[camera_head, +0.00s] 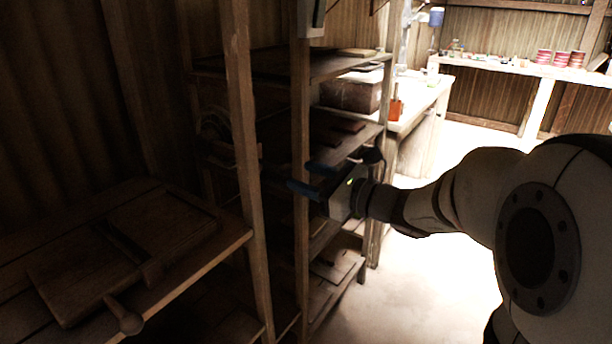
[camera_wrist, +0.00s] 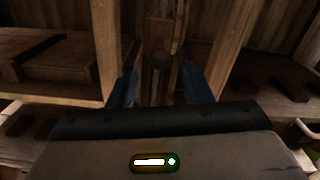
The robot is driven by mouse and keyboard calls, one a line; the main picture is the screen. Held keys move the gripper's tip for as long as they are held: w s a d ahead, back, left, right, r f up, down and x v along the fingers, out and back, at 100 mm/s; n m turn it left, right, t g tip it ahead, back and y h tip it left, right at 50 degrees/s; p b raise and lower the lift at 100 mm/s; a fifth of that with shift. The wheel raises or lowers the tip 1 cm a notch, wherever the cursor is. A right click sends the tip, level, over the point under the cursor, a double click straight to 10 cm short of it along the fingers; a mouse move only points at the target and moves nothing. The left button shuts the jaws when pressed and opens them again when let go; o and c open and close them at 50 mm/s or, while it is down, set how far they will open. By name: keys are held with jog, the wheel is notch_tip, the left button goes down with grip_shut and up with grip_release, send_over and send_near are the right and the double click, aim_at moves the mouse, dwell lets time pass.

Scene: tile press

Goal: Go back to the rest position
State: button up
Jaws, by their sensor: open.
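My gripper (camera_head: 306,178) is open, with its two dark blue fingers pointing left toward a shelf rack in the head view. In the wrist view the fingers of my gripper (camera_wrist: 160,88) stand apart with nothing held between them. Beyond them shows an upright wooden piece with a round dark knob (camera_wrist: 161,60); how far off it is I cannot tell. My arm reaches in from the right of the head view.
A wooden rack post (camera_head: 301,130) stands close by my gripper. A wooden press board with a handle (camera_head: 125,318) lies on the left bench. A brown box (camera_head: 352,94) sits on a shelf. Red tins (camera_head: 561,58) stand on the far table. The floor (camera_head: 455,270) at right is clear.

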jog(key=shift+s+a+r+n+g+p, duration=0.15)
jog(key=shift+s+a+n+g+p, duration=0.15)
jog(key=shift+n+p, duration=0.1)
jog(key=s+n+g+h+p, duration=0.7)
jog(key=s+n+p, duration=0.4)
jog(key=s, duration=0.4)
jog(key=s+d+r+n+h+p, duration=0.4)
jog(key=d+n+h+p, duration=0.3)
jog(key=d+n, duration=0.4)
jog(key=shift+s+n+g, duration=0.3)
jog(key=shift+s+g, duration=0.1)
jog(key=shift+s, duration=0.5)
jog(key=shift+r, duration=0.1)
jog(key=shift+c, duration=0.4)
